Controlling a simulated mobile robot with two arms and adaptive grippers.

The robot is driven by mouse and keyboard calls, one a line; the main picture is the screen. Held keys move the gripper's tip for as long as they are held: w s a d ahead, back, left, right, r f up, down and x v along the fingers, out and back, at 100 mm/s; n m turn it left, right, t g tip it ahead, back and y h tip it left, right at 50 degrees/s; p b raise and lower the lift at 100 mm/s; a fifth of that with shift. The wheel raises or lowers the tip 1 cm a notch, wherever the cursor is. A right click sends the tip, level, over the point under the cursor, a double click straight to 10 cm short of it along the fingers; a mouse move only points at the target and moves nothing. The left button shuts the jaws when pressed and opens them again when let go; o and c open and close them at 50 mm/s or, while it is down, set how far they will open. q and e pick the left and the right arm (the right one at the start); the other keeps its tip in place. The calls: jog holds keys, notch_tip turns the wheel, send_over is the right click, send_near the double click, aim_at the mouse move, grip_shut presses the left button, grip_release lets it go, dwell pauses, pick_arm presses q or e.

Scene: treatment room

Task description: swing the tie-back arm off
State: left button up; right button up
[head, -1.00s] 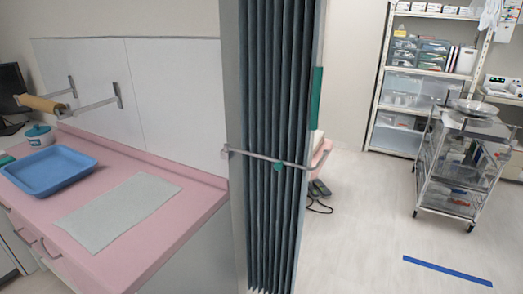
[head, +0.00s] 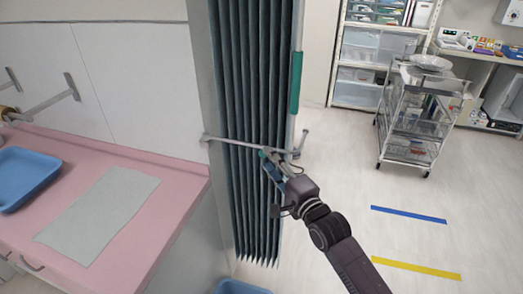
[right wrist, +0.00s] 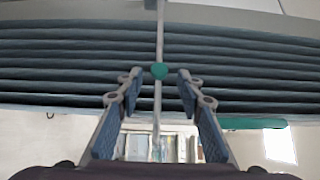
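The tie-back arm (head: 230,142) is a thin grey metal bar. It runs across the front of the folded dark grey-green curtain (head: 240,80) from a mount at the left, with a bent end at the right. My right gripper (head: 267,157) is at the bar's right half and hides part of it. My left gripper is out of view.
A pink counter (head: 150,250) with a grey mat (head: 98,213) and blue tray (head: 25,178) stands left. A green strip (head: 295,83) edges the curtain. A wire cart (head: 415,125) stands back right. The floor right of the curtain is open.

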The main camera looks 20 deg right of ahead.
aim_at(264, 156)
jog(key=shift+w+a+p, duration=0.25)
jog(key=shift+w, duration=0.95)
jog(key=shift+w+a+p, duration=0.2)
jog(key=shift+w+a, duration=0.05)
jog(key=shift+w, duration=0.95)
jog(key=shift+c, duration=0.6)
jog(key=shift+f, duration=0.1)
grip_shut()
